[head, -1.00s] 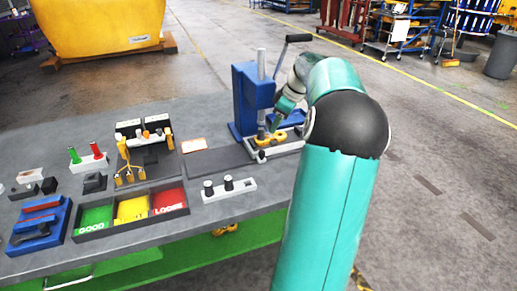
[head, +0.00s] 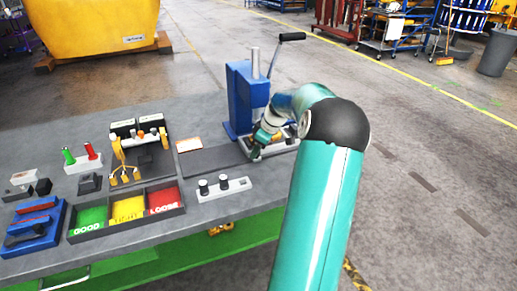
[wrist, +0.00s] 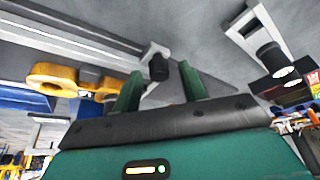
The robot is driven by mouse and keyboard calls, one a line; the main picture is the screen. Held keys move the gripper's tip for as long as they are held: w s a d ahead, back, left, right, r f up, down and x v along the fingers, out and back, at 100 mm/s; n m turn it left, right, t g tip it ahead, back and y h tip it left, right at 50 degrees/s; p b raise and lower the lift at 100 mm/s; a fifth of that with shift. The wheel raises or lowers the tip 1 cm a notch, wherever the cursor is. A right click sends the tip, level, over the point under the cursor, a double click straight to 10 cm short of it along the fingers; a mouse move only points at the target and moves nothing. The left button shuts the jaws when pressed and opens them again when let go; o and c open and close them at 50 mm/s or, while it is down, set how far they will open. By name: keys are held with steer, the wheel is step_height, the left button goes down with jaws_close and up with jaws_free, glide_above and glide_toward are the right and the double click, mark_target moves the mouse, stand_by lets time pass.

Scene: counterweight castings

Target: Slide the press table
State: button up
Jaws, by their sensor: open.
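The blue press (head: 240,98) stands at the bench's right end. Its light-coloured press table (head: 284,147) sits low at its base, partly hidden by my arm. My gripper (head: 256,152) is down at the front left end of that table. In the wrist view my gripper (wrist: 160,72) has its two green fingers apart, with a black knob (wrist: 158,67) on a pale bracket seen between them. I cannot tell whether the fingers touch the knob. A yellow casting (wrist: 75,78) lies to the left of the fingers in the wrist view; in the head view my gripper mostly hides it.
A white block with two black-topped pegs (head: 224,190) stands at the bench's front edge. A dark mat (head: 210,161) lies left of the press. A sorting tray (head: 128,222) with green, yellow and red sections is further left. The press lever (head: 291,37) sticks up behind.

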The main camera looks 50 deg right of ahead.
jaws_close()
steer(key=w+a, duration=0.4)
steer(key=a, duration=0.3)
steer(key=w+a, duration=0.4)
steer(key=a, duration=0.3)
steer(key=w+a, duration=0.4)
steer(key=a, duration=0.3)
steer(key=shift+w, duration=0.2)
steer(key=shift+a, duration=0.15)
jaws_free()
steer(key=shift+w+a, duration=0.1)
steer(key=shift+d, duration=0.2)
steer(key=shift+s+d+r, duration=0.1)
steer(key=shift+s+r, duration=0.1)
steer(key=shift+r, duration=0.2)
steer(key=v, duration=1.3)
